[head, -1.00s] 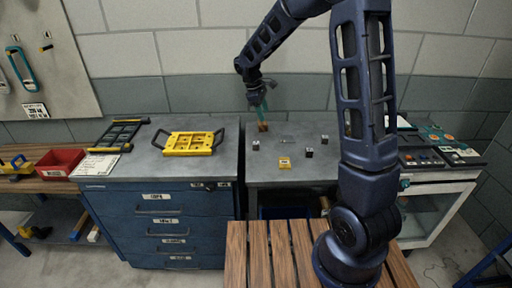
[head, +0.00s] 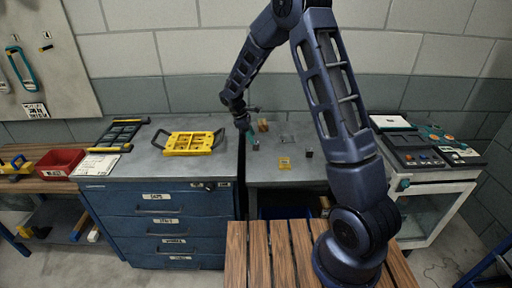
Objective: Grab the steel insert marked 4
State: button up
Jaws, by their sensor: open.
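Small dark steel-looking cubes stand on the grey bench top (head: 290,177); their marks are too small to read, so I cannot tell which one is marked 4. One cube (head: 255,146) is at the left of the bench. Another cube (head: 309,153) is further right. My gripper (head: 248,137) is open, pointing down just above and beside the left cube. I cannot tell if it touches that cube. My arm covers the right part of the bench top.
A small yellow piece (head: 285,163) lies at the bench front, and a brown block (head: 263,125) at the back. A yellow handled frame (head: 194,143) lies on the blue drawer cabinet (head: 160,219) to the left. A grey device (head: 420,152) is on the right-hand cart.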

aim_at(256, 146)
jog(key=shift+x, duration=2.7)
jog(key=shift+d+r, duration=0.1)
grip_shut()
jog(key=shift+w+r, duration=0.1)
